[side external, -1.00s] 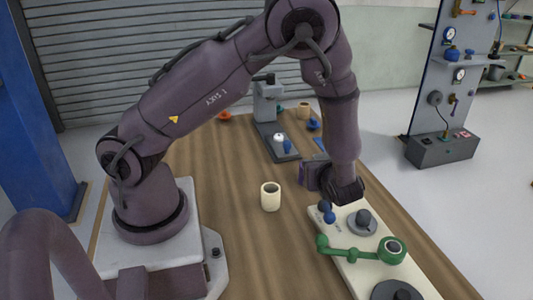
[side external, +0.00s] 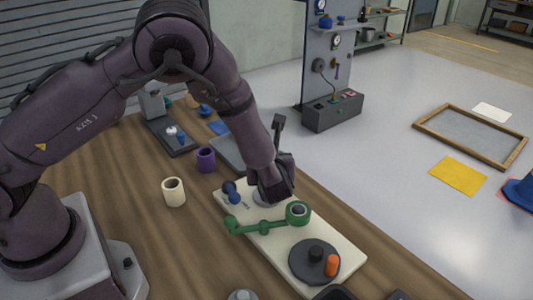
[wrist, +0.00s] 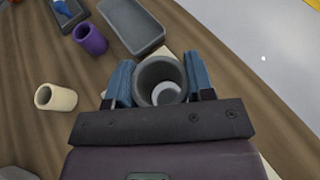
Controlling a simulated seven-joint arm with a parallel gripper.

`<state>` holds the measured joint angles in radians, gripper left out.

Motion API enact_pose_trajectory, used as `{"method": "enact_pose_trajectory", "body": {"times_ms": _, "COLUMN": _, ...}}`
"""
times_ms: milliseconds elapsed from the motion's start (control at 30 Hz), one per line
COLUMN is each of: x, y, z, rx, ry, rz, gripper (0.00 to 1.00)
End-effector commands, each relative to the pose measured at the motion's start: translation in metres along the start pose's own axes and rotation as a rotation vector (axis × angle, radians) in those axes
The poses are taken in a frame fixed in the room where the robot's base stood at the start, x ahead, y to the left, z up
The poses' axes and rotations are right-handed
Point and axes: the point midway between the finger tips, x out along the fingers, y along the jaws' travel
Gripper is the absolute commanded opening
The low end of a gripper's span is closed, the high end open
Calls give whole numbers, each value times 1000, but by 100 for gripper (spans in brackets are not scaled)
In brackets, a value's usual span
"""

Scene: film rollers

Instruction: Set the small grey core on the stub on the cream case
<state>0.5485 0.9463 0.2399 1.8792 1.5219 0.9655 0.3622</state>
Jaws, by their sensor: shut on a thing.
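The cream case (side external: 262,243) lies on the wooden bench, with a grey round plate (side external: 262,199) near its far end. My gripper (side external: 270,197) is low over that plate and hides most of it, including its stub. In the wrist view the blue fingers of my gripper (wrist: 160,86) are shut on the small grey core (wrist: 147,72), a hollow cylinder. A pale round end shows inside its bore, seemingly the stub. I cannot tell how far down the core is. The core is hidden in the side view.
A green arm with a roller (side external: 298,211) and a dark disc with an orange peg (side external: 331,265) are close by on the case. A cream cup (side external: 174,193), a purple cup (side external: 205,160) and a grey tray (side external: 229,151) stand on the bench.

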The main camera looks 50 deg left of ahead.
Motion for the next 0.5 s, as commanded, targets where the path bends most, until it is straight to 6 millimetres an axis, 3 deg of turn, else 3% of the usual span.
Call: {"method": "enact_pose_trajectory", "body": {"times_ms": 500, "x": 14, "y": 0, "z": -33, "rx": 0, "ry": 0, "rz": 1, "gripper": 26}}
